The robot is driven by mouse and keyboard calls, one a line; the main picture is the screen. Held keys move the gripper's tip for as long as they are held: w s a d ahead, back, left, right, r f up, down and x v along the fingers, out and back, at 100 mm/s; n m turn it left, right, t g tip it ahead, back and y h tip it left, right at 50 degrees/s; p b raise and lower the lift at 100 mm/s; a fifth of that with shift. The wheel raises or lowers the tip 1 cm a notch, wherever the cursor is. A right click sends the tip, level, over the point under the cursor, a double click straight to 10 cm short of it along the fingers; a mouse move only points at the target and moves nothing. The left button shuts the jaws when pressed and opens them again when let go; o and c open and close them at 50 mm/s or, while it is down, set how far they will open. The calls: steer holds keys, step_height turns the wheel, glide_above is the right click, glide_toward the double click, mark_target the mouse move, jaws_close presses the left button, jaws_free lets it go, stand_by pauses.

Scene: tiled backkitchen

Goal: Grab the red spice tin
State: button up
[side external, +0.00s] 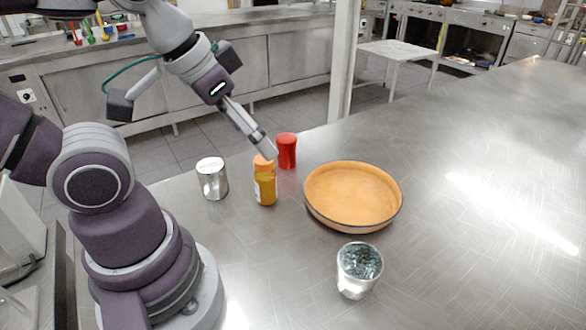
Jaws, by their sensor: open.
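The red spice tin (287,151) stands upright on the steel table, behind and to the right of an orange-capped yellow jar (265,186). My gripper (268,152) points down and to the right, with its tips just left of the red tin and by the cap of the yellow jar. The gripper is open, and I see nothing held in it. From this side I cannot tell whether its fingers touch the jar's cap or pass behind it. The red tin is almost wholly in view.
A silver tin (212,180) stands left of the yellow jar. A wide orange dish (353,194) lies to the right of the red tin. A metal cup (358,270) stands near the front. The steel table (470,200) is clear on the right. Its back edge runs close behind the red tin.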

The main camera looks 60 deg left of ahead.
steer(key=n+g+y, duration=0.3)
steer(key=n+y, duration=0.1)
steer(key=n, duration=0.7)
glide_above(286, 138)
steer(key=s+d, duration=0.1)
steer(key=d, duration=0.1)
step_height(286, 138, down, 9)
steer(key=x, duration=1)
steer(key=shift+s+d+f, duration=0.25)
steer(key=shift+s+d, duration=0.05)
steer(key=shift+d, duration=0.05)
steer(key=c, duration=1.3)
